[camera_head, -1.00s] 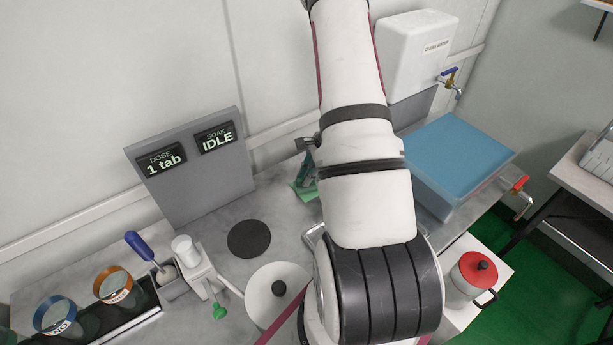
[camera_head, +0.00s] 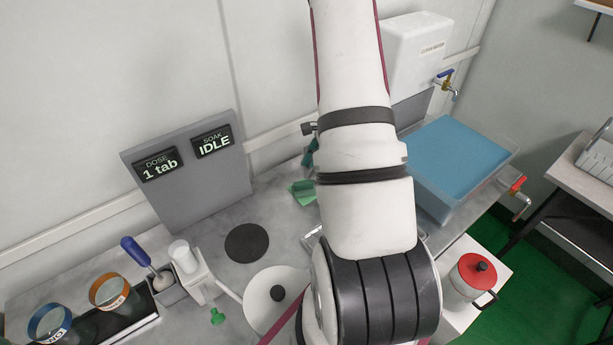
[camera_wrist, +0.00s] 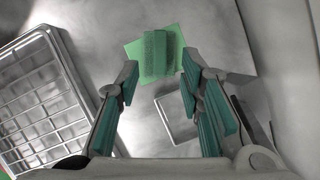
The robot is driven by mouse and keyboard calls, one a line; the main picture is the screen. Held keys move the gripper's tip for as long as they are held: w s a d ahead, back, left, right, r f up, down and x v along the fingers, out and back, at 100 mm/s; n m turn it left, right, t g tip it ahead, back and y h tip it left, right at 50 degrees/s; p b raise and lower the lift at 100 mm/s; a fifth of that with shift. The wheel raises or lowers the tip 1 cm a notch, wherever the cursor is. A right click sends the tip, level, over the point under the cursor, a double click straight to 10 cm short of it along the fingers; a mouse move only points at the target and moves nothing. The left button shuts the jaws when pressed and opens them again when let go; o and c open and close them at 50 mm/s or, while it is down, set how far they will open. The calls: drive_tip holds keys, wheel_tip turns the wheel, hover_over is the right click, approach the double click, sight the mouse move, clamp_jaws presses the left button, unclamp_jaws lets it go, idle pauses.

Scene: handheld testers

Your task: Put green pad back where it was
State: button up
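The green pad (camera_wrist: 156,53) is a block with a dark, rough-looking face. In the wrist view it lies on a flat light-green square (camera_wrist: 133,50) on the grey metal worktop. In the head view only a green patch (camera_head: 301,193) shows beside my arm; the rest is hidden. My gripper (camera_wrist: 160,80) is open with its teal fingers apart and nothing between the tips. The pad lies beyond the fingertips, apart from them as far as I can tell. In the head view a teal finger (camera_head: 310,153) shows past my arm's edge.
A wire rack or tray (camera_wrist: 38,100) lies left in the wrist view, with a small square plate (camera_wrist: 178,118) below the pad. A blue-topped tank (camera_head: 460,158) stands right of my arm. A grey display panel (camera_head: 187,170) and black disc (camera_head: 247,243) are on the left.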

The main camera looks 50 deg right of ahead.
drive_tip(key=v, duration=0.6)
drive_tip(key=w+a+r+n, duration=0.3)
drive_tip(key=a+r+n, duration=0.9)
drive_tip(key=a+r, duration=0.75)
drive_tip(key=s+a+r+n+t+h, duration=0.1)
drive_tip(key=s+a+r+n, duration=0.3)
drive_tip(key=s+a+n, duration=0.2)
drive_tip(key=s+a+r+n+t+h, duration=0.1)
drive_tip(key=s+a+r+n+h, duration=0.1)
drive_tip(key=s+a+r+n, duration=0.2)
drive_tip(key=s+a+n, duration=0.2)
drive_tip(key=a+n, duration=0.1)
drive_tip(key=shift+s+h, duration=0.3)
drive_tip(key=shift+s, duration=0.05)
